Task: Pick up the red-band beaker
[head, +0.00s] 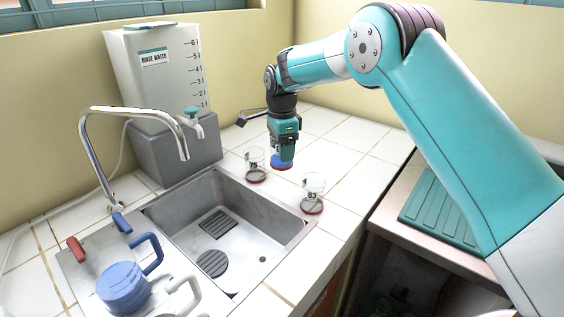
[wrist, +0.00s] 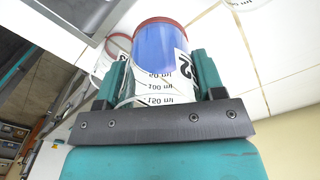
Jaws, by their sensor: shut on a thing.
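My gripper (head: 284,150) points down over the white tiled counter behind the sink. It is shut on a clear beaker with a red band around its base and blue contents (wrist: 160,48). In the wrist view the fingers grip its sides, with ml marks and part of a black number showing. In the head view only its blue and red lower part (head: 281,163) shows below the fingers; I cannot tell whether it touches the counter. Two more clear beakers with red bases stand upright: one marked 75 (head: 256,166) to the left, one marked 83 (head: 313,194) nearer on the right.
A steel sink (head: 292,230) with a curved tap (head: 135,112) lies in front. A rinse water tank (head: 155,75) stands on a grey block (head: 175,155) at back left. A blue jug (head: 123,288) is at front left. A teal ribbed mat (head: 440,215) lies right. Tiles behind the beakers are clear.

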